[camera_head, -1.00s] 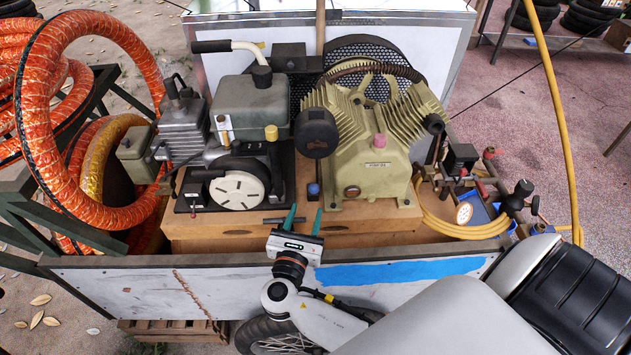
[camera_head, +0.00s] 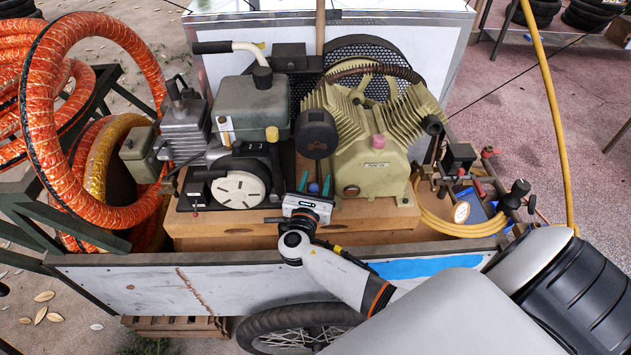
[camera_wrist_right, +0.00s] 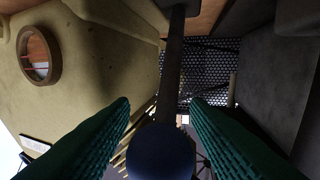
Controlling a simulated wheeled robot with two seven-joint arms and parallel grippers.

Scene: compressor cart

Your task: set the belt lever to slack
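The belt lever is a dark bar with a blue knob (camera_head: 313,188), in the gap between the engine and the compressor. In the right wrist view the round blue knob (camera_wrist_right: 161,152) is near the bottom centre, and the dark lever bar (camera_wrist_right: 174,75) runs up from it. My right gripper (camera_head: 315,178) is open, its two teal fingers either side of the knob in the head view. In the right wrist view the ribbed fingers (camera_wrist_right: 160,105) flank the lever and knob; I cannot tell whether either touches. My left gripper is not in view.
The olive compressor (camera_head: 372,165) stands close right of the lever, the engine (camera_head: 240,150) close left. A black mesh belt guard (camera_head: 370,58) is behind. The cart's white side panel (camera_head: 130,288) is in front. Orange hose (camera_head: 40,130) is coiled at left.

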